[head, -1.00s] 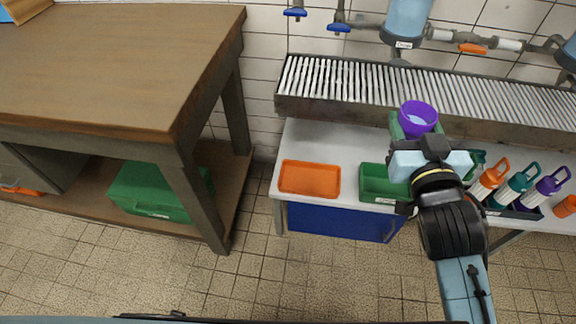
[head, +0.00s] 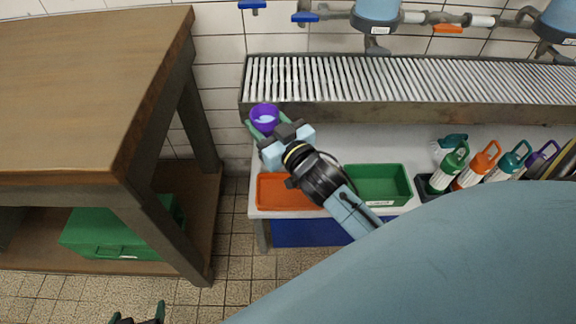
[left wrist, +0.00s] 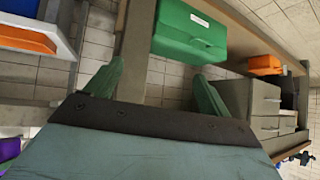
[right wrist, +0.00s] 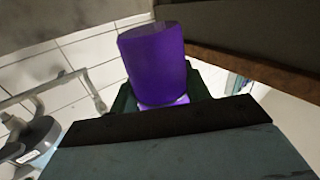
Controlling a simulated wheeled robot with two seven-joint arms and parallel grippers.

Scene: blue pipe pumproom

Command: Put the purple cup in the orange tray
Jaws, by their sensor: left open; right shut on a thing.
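The purple cup (head: 264,116) is held by my right gripper (head: 264,132) above the left end of the white bench, behind the orange tray. In the right wrist view the cup (right wrist: 155,62) sits between the green fingers. The orange tray (head: 278,194) lies on the bench's front left; my right arm hides its right part. A part of an orange tray (left wrist: 28,38) also shows in the left wrist view. My left gripper (head: 138,314) is low at the bottom edge of the head view. In the left wrist view its fingers (left wrist: 155,90) are apart with nothing between them.
A green tray (head: 380,184) stands right of the orange one, then several bottles (head: 480,168) with coloured lids. A metal rack (head: 400,80) runs behind the bench. A wooden table (head: 80,90) stands left, with a green case (head: 110,232) on its lower shelf.

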